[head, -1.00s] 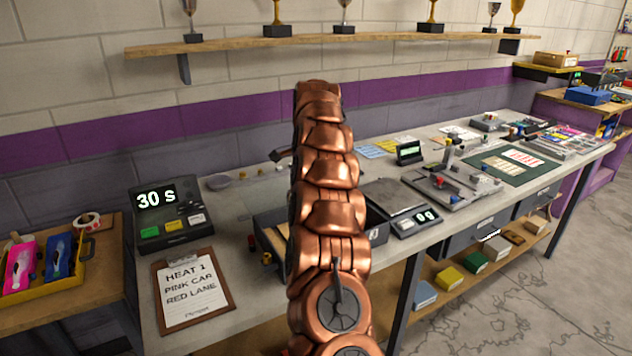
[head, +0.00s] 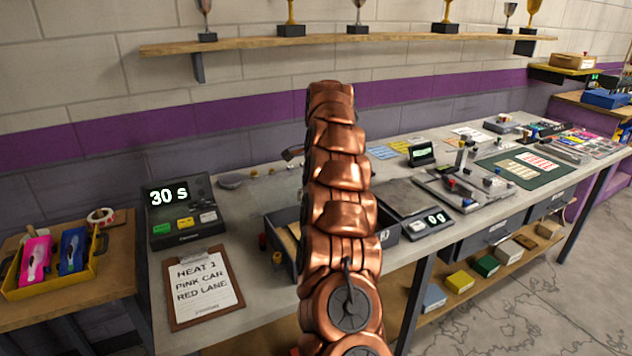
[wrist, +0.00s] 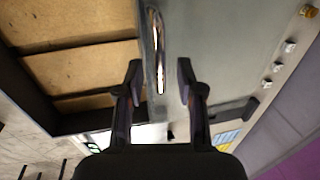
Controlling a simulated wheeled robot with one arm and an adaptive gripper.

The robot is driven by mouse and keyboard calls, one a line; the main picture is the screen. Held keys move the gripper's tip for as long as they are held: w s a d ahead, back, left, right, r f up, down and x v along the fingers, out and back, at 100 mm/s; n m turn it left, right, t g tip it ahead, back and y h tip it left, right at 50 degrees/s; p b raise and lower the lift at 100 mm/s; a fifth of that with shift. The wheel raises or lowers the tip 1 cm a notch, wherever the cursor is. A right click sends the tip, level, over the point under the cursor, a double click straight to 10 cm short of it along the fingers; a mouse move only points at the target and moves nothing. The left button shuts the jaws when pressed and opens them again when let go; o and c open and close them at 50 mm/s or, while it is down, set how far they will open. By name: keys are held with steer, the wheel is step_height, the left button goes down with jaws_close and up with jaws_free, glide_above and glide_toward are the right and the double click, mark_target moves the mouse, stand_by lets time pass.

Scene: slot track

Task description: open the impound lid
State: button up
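My gripper (wrist: 160,70) is open in the wrist view. A shiny metal handle bar (wrist: 156,48) lies between its two dark fingers, with a gap on each side, nearer the left finger. The handle runs along the edge of a dark-walled box with wooden compartments (wrist: 80,72). In the head view my copper arm covers the middle of a grey box (head: 284,217) on the bench and hides most of my gripper. Part of the box's wooden inside shows left of the arm. I cannot tell which panel is the lid.
The bench (head: 225,305) holds a timer reading 30 s (head: 180,212) and a clipboard (head: 203,287) at left. A scale reading 0 g (head: 427,224) and a metal fixture (head: 462,190) stand to the right. A trophy shelf (head: 350,43) hangs above.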

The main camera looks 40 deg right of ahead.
steer(key=shift+r, duration=0.15)
step_height(320, 180, up, 7)
steer(key=s, duration=0.1)
steer(key=shift+s, duration=0.2)
stand_by(0.4)
steer(key=shift+a, duration=0.15)
steer(key=shift+a, duration=0.1)
stand_by(0.4)
